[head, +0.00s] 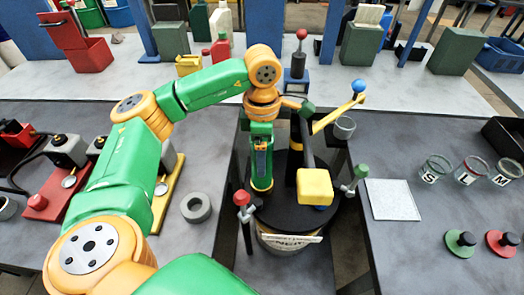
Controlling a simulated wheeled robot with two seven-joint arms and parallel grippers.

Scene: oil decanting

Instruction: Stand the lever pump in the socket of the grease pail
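The grease pail (291,244) stands in the gap between the two grey benches, with a dark round lid and a pale label on its front. The lever pump shows above the lid as a dark upright body with a yellow band (296,142), a yellow lever (334,115) ending in a blue ball and a dark pipe with a yellow block (315,187). It looks upright. I cannot tell whether its foot is in the socket, which is hidden. My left gripper (262,178) points down just left of the pump; its fingers cannot be made out. My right gripper is out of view.
A red-knobbed clamp (243,203) and a green-knobbed clamp (356,180) flank the pail. A grey cup (344,127) is behind it. A grey ring (196,206) lies left; a pale square plate (392,199) and glass jars (434,168) are right.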

